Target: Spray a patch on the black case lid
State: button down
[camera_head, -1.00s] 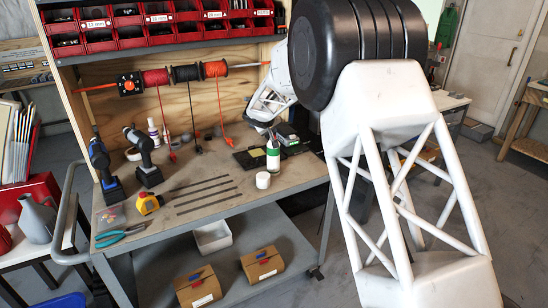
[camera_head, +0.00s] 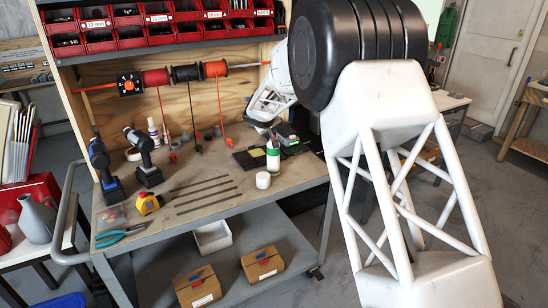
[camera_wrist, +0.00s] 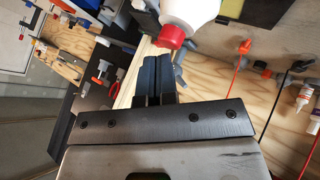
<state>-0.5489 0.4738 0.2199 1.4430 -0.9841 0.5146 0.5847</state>
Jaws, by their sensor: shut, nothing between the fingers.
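In the wrist view, a white bottle (camera_wrist: 190,12) with a red cap (camera_wrist: 171,37) is just beyond my fingertips. My gripper (camera_wrist: 155,66) is shut and empty, its dark fingers close together. In the head view it is small and partly hidden behind the bottle and my arm, so its exact gap to the bottle is unclear.
Dark strips (camera_head: 205,193), a yellow tape measure (camera_head: 147,203), pliers (camera_head: 119,236) and two drills (camera_head: 143,158) lie or stand to the left. Cable spools (camera_head: 186,73) hang behind, with cords reaching down.

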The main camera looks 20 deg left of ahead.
jog(key=shift+f, duration=0.45)
dwell(0.3)
jog(key=shift+r, duration=0.5)
dwell(0.3)
jog(key=shift+r, duration=2.95)
jog(key=shift+d, duration=0.1)
